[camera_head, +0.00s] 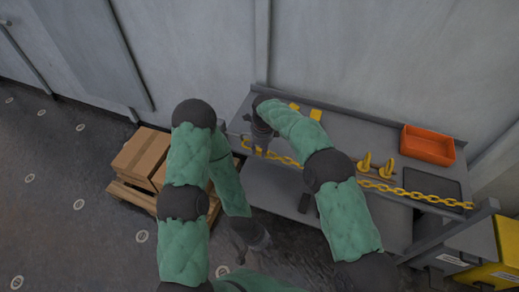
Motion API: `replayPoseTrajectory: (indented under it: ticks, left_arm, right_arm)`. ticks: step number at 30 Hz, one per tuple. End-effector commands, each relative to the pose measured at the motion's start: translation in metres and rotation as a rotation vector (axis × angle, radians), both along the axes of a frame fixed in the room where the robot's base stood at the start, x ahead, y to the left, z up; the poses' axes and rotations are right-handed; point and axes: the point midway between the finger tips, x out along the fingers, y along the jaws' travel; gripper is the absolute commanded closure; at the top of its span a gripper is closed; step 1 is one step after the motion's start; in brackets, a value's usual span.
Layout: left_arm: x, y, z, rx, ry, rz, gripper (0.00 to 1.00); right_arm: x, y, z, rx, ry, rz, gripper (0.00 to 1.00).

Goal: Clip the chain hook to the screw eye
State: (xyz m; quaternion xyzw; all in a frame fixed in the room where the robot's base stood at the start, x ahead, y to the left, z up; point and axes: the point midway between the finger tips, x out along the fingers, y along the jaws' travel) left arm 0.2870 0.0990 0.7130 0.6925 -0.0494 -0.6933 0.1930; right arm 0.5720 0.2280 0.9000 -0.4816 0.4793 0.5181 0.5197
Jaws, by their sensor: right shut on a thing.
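A yellow chain (425,196) lies along the front of the grey workbench, running from the right end toward the left. My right gripper (258,151) is at the bench's left front, shut at the chain's left end. The chain hook cannot be made out there, as it is too small and partly covered by the gripper. Two upright yellow pieces with ring-like tops (365,163) (386,168) stand near the bench's middle, behind the chain; one may be the screw eye. My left gripper (262,243) hangs low in front of the bench, away from the chain; its fingers are unclear.
An orange bin (427,146) stands at the bench's back right, with a dark flat tray (431,184) in front. Small yellow pieces (316,114) lie at the back left. Cardboard boxes (140,152) on a pallet stand left of the bench. A yellow container (500,270) is at lower right.

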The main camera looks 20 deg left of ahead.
Motion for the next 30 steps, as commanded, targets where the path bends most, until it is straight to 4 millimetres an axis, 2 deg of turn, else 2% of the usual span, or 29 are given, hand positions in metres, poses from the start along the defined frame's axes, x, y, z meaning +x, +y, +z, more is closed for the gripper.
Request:
replayPoseTrajectory:
  ticks: [30]
  left_arm:
    - [0.000, 0.000, 0.006, 0.000, 0.000, 0.000, 0.60]
  right_arm:
    - [0.022, 0.000, 0.001, 0.001, -0.001, -0.001, 1.00]
